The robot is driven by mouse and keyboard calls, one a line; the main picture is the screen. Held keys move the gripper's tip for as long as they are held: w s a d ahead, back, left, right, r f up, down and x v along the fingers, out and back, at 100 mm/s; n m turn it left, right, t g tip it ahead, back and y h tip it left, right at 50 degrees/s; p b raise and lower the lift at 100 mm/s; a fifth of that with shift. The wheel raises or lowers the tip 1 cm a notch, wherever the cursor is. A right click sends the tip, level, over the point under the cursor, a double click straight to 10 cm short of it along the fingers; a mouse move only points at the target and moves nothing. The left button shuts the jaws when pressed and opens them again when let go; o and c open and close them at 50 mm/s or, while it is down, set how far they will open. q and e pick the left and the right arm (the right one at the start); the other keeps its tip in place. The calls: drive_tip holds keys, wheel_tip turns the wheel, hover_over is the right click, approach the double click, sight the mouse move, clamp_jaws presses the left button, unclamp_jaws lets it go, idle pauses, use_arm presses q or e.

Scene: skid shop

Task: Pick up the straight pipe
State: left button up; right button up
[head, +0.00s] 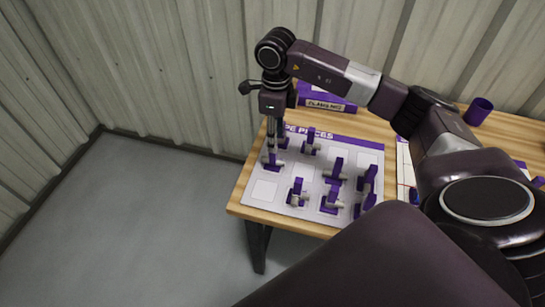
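A white board (265,189) headed "PIPE PIECES" lies on the wooden table and bears several small grey pipe pieces in purple holders. My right gripper (273,148) points straight down over the board's left edge. Its fingertips are at or just above a small grey piece in a purple holder (271,164). Whether this piece is the straight pipe is too small to tell. I cannot tell whether the fingers touch it or are closed. My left gripper is not in view.
A purple box (325,104) with a white label stands behind the board, against the corrugated wall. A purple cup (478,111) stands at the back right. My arm hides part of the table at the right. Grey floor lies open to the left.

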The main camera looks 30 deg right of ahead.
sight(273, 156)
drive_tip(key=f, duration=0.1)
drive_tip(key=f+p, duration=0.1)
drive_tip(key=f, duration=0.1)
drive_tip(key=f+p, duration=0.1)
drive_tip(key=shift+w+a+f, duration=0.1)
drive_tip(key=shift+w+f, duration=0.25)
drive_tip(key=shift+w, duration=0.05)
drive_tip(key=shift+f, duration=0.5)
clamp_jaws()
